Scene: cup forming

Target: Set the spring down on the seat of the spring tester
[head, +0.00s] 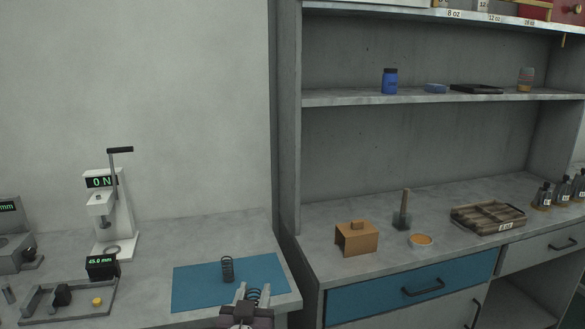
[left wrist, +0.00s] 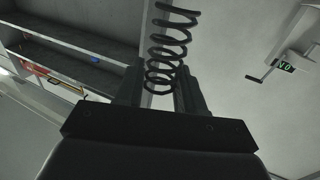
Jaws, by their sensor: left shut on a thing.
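My left gripper (head: 252,292) is at the bottom centre of the head view, shut on a dark coil spring (head: 254,297). In the left wrist view the held spring (left wrist: 167,48) stands out beyond the fingers, with its coils showing clearly. The white spring tester (head: 126,222) stands at the left on the bench, its display reading 0 N. Its round seat (head: 111,249) is on the base, bare, below the plunger. The tester also shows at the right of the left wrist view (left wrist: 285,66). My gripper is to the right of the tester and nearer the camera. My right gripper is not in view.
A gauge reading 45.0 mm (head: 102,267) stands in front of the tester. A shelf unit (head: 290,130) rises at the right.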

